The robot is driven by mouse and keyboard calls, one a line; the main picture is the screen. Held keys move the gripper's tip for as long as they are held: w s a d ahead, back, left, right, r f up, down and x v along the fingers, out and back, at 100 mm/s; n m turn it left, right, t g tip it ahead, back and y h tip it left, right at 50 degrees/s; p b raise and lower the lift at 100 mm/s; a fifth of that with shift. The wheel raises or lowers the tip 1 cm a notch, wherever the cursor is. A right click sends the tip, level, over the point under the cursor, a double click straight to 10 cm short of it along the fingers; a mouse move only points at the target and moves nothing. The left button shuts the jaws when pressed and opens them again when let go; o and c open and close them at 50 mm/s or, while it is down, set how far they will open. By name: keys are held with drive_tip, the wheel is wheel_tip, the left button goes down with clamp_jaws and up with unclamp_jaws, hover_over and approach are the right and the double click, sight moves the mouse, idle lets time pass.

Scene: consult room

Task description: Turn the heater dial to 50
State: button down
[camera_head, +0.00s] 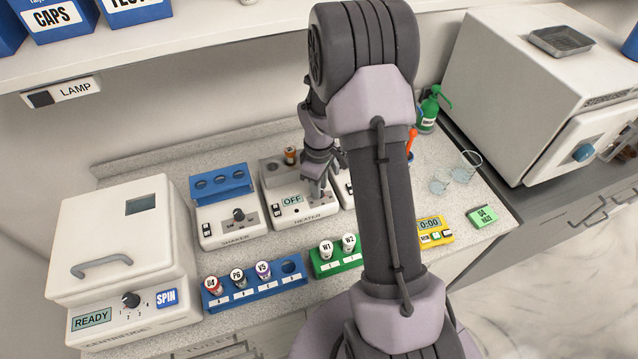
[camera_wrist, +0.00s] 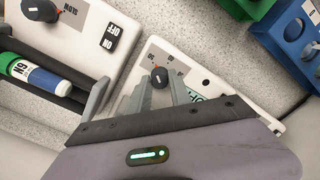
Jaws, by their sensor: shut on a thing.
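The heater (camera_head: 283,212) is a white box between the shaker and another white device, and its small display (camera_head: 292,201) reads OFF. My gripper (camera_head: 318,192) reaches down onto the heater's right front. The dark heater dial (camera_wrist: 159,77) shows in the wrist view between the grey fingers of my gripper (camera_wrist: 157,90), which is shut on it. In the head view the dial is hidden by my gripper.
The shaker (camera_head: 232,224) stands close left of the heater. A blue rack (camera_head: 265,302) with capped tubes and a green rack (camera_head: 338,266) stand in front. The centrifuge (camera_head: 123,240) is at far left. A tube (camera_wrist: 38,75) lies in the neighbouring device.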

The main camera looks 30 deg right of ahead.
drive_tip(key=shift+n, duration=0.7)
drive_tip(key=c, duration=1.2)
unclamp_jaws()
drive_tip(key=shift+r, duration=0.1)
wheel_tip(320, 180, up, 17)
drive_tip(key=p, duration=0.3)
drive_tip(key=shift+r+p, duration=0.1)
drive_tip(key=shift+p, duration=0.3)
